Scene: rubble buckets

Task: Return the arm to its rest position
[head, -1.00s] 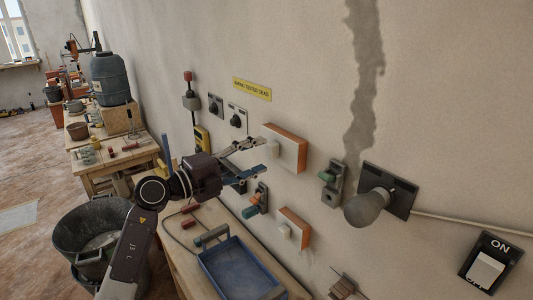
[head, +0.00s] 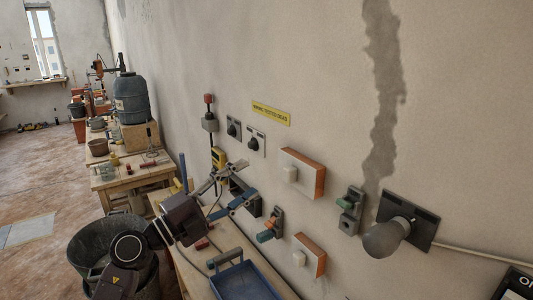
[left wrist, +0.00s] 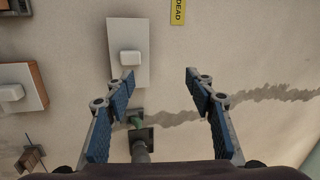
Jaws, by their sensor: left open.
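My left gripper (head: 236,190) is open and empty in the head view, in front of the wall and above the narrow bench. In the left wrist view its blue-padded fingers (left wrist: 165,95) stand wide apart with nothing between them but wall. A white switch on an orange-edged box (head: 302,172) is on the wall to the right of the gripper; a pale box with a white switch (left wrist: 128,55) shows beyond the fingers in the left wrist view. My right gripper is not in view.
A blue tray (head: 248,283) lies on the bench below the gripper. A dark bucket (head: 88,240) stands on the floor at left.

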